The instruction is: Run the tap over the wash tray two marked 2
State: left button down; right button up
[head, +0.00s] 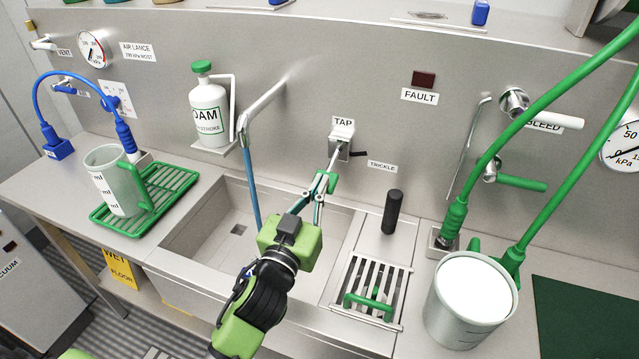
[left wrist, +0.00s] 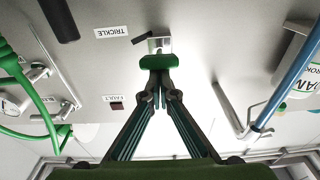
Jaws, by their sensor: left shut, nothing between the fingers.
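The tap control (head: 342,148) is on the steel back wall under a TAP label; a small dark lever by it points toward the TRICKLE label. The spout (head: 262,108) reaches out over the sink (head: 200,240). A blue stream (head: 251,185) runs from it down into the basin; it also shows in the left wrist view (left wrist: 291,78). No number 2 is readable on any tray. My right gripper is out of view.
A measuring jug (head: 113,180) stands on a green rack (head: 176,191) left of the sink. A foam bottle (head: 208,113) sits behind.

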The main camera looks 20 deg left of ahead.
pick_arm(q)
jog(key=shift+f, duration=0.85)
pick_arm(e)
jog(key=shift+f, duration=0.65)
pick_arm(q)
jog(key=shift+f+b, duration=0.2)
jog(key=shift+b, duration=0.1)
jog(key=shift+r, duration=0.1)
dwell(1.2)
